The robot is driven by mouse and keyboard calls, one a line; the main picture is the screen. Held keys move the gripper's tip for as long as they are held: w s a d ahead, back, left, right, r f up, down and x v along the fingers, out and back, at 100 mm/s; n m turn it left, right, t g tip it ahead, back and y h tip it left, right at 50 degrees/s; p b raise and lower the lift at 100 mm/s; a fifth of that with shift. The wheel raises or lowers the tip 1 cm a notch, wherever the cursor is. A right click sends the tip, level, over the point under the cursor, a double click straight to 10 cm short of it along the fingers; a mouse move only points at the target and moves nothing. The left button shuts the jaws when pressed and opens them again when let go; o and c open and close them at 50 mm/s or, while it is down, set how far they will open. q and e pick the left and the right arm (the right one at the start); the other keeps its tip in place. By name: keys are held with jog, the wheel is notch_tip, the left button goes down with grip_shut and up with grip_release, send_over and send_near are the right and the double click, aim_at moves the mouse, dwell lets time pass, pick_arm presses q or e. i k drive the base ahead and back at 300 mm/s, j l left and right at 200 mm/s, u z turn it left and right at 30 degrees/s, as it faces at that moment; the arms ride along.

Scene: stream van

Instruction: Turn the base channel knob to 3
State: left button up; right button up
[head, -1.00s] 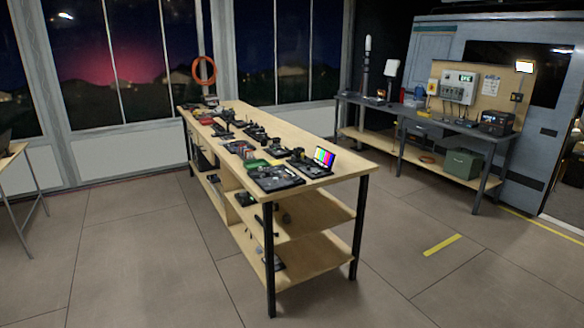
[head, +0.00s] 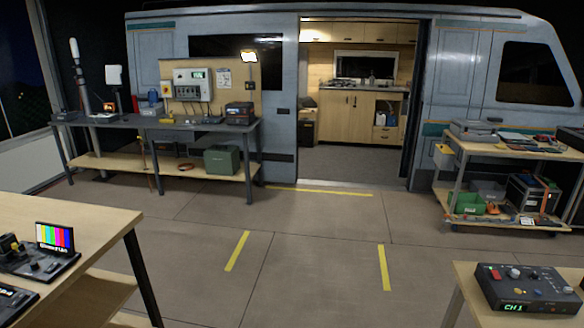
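A dark grey radio base unit (head: 528,288) lies on a small wooden table (head: 468,280) at the lower right of the head view. Its green display (head: 513,307) reads CH 1. Its top carries a red knob or button, a pale button and several small dark controls; which one is the channel knob I cannot tell at this size. Neither of my grippers is in view.
A workbench with a colour-bar monitor (head: 54,238) stands at the lower left. A long bench (head: 150,127) stands against the van (head: 285,70) at the back left. A cart (head: 520,150) stands at the right. The floor between is clear, with yellow tape strips.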

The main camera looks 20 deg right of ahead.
aim_at(515, 274)
jog(key=i+z, duration=0.25)
jog(key=z, duration=0.2)
jog(key=i+z, duration=0.25)
jog(key=z, duration=0.25)
jog(key=i+j+z, duration=0.1)
jog(key=i+z, duration=0.15)
jog(key=z, duration=0.2)
jog(key=i+j+z, duration=0.2)
jog(key=z, duration=0.3)
